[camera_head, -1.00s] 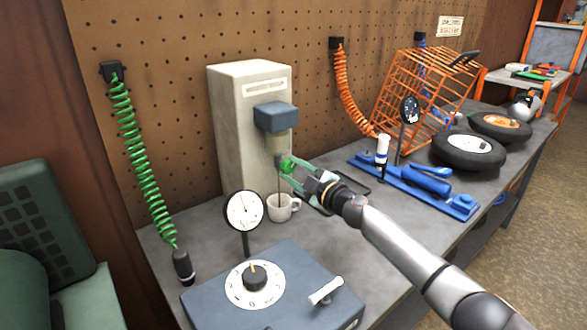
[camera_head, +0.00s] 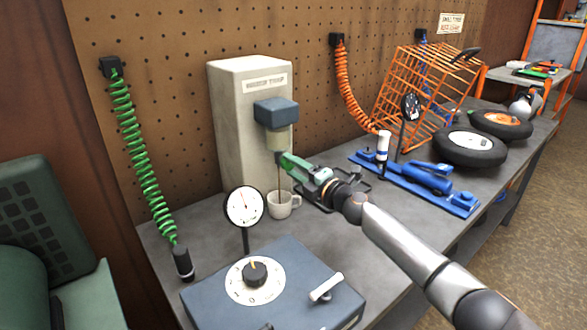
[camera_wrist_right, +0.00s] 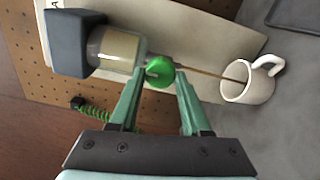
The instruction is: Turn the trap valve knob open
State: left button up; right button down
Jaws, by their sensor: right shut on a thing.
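The trap valve knob is a small green disc (camera_wrist_right: 159,72) under the clear bowl (camera_wrist_right: 113,47) of the trap. The bowl hangs from a dark blue-grey block (camera_head: 276,113) on a beige cabinet (camera_head: 232,115). My right gripper (camera_head: 284,158) is shut on the knob. The wrist view shows its green fingers (camera_wrist_right: 161,80) on either side of the knob. In the head view the gripper mostly hides the knob. A thin brown stream (camera_wrist_right: 208,73) runs from the outlet into a white mug (camera_head: 279,206), also visible in the wrist view (camera_wrist_right: 232,88). My left gripper is out of view.
A round gauge (camera_head: 244,206) and a blue-grey box with a dial (camera_head: 290,300) stand in front. A blue jack (camera_head: 415,185), an orange wire crate (camera_head: 425,90) and black wheels (camera_head: 470,148) occupy the bench's right. A green coiled hose (camera_head: 135,150) hangs at left.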

jog(key=shift+n, duration=0.3)
jog(key=shift+c, duration=1.9)
grip_release()
pick_arm(q)
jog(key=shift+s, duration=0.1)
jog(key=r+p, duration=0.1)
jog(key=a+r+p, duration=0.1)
jog(key=p, duration=0.2)
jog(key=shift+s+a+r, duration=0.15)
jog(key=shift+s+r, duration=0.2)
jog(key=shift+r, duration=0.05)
pick_arm(e)
jog(key=v, duration=1.2)
jog(key=shift+s+d, duration=0.15)
jog(key=shift+s, duration=0.1)
